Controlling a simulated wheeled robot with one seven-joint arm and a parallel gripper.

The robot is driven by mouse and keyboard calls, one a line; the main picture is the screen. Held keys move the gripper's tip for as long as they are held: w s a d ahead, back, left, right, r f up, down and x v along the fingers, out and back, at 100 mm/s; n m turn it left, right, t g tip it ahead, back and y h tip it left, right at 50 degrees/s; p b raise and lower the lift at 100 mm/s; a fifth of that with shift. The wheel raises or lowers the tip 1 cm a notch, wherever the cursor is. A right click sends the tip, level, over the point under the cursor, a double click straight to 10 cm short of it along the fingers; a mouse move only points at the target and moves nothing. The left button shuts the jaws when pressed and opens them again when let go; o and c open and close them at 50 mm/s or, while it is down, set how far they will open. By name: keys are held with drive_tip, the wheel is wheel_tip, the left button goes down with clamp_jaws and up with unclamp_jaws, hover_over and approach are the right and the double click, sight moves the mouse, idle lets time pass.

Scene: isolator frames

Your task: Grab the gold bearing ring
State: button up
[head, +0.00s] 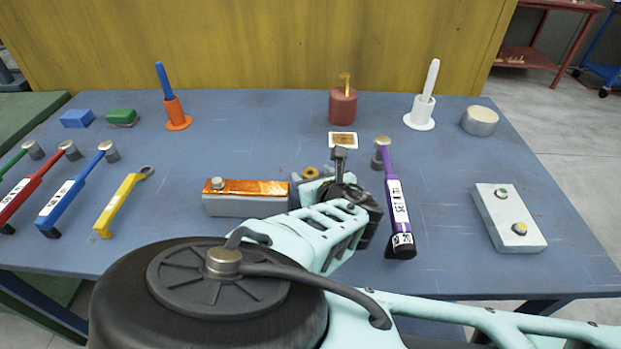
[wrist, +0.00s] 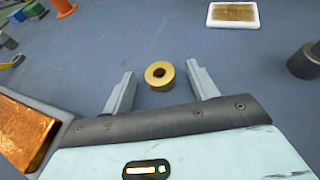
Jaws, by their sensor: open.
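The gold bearing ring (wrist: 159,76) lies on the blue table, showing its round top face and dark central hole in the wrist view. In the head view the ring (head: 310,172) is small, just behind and left of my gripper. My gripper (wrist: 160,86) is open and low over the table. Its two fingers stand on the left and right of the ring, with a visible gap on each side. The ring sits around the level of the fingertips in the picture. In the head view my gripper (head: 318,184) is partly hidden by my own arm.
A grey block with a copper top (head: 246,190) stands close left of my gripper. A purple-handled tool (head: 395,200) lies to the right. A small white-framed plate (head: 342,140) lies behind. A red holder (head: 343,106) stands farther back. The table just behind the ring is clear.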

drive_tip(key=c, duration=1.1)
drive_tip(key=shift+r, duration=0.1)
